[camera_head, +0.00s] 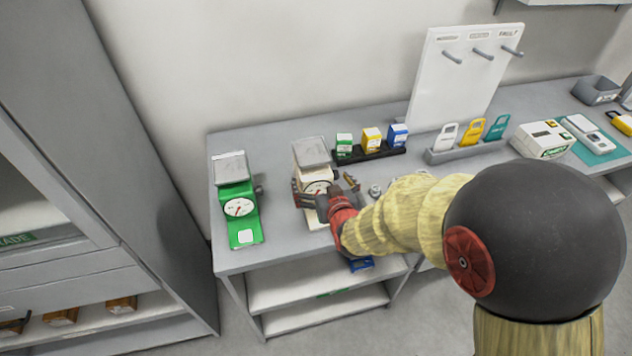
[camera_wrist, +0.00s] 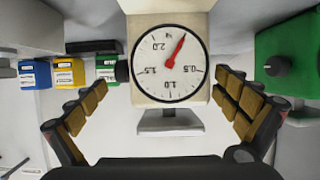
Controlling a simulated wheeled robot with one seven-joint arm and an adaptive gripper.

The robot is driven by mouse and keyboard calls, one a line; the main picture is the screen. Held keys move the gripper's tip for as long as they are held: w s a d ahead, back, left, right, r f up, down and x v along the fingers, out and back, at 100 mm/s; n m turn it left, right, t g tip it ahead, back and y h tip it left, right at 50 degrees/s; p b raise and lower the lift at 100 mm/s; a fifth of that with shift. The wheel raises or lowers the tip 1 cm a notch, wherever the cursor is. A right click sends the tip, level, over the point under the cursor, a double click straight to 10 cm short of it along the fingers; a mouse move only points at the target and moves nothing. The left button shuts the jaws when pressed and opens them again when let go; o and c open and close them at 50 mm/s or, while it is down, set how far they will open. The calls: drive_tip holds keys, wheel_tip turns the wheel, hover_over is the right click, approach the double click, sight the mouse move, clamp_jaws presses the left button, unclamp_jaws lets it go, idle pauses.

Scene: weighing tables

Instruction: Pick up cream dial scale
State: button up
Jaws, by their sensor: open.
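The cream dial scale (camera_head: 314,180) stands on the grey table, right of a green dial scale (camera_head: 238,206). It has a round white dial with a red needle and a grey pan on top. In the wrist view the cream dial scale (camera_wrist: 141,88) lies between my two fingers, dial facing the camera. My gripper (camera_head: 322,196) is open around its body, with a finger on each side. In the wrist view my gripper (camera_wrist: 163,106) shows gaps between both finger pads and the scale. My gripper and arm hide part of its lower front in the head view.
A black rack (camera_head: 370,153) with green, yellow and blue boxes stands close behind on the right. A grey holder (camera_head: 466,150) with coloured tags and a white pegboard (camera_head: 462,75) are further right. Small metal weights (camera_head: 375,191) lie near my wrist. Clear table lies between the two scales.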

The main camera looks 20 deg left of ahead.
drive_tip(key=x, duration=0.1)
drive_tip(key=b+x, duration=0.1)
drive_tip(key=x, duration=0.1)
drive_tip(key=shift+w+f, duration=0.15)
drive_tip(key=shift+f, duration=0.2)
drive_tip(key=shift+w+a+f, duration=0.15)
drive_tip(key=shift+w+a, duration=0.25)
drive_tip(key=shift+w, duration=0.15)
drive_tip(key=c, duration=1.9)
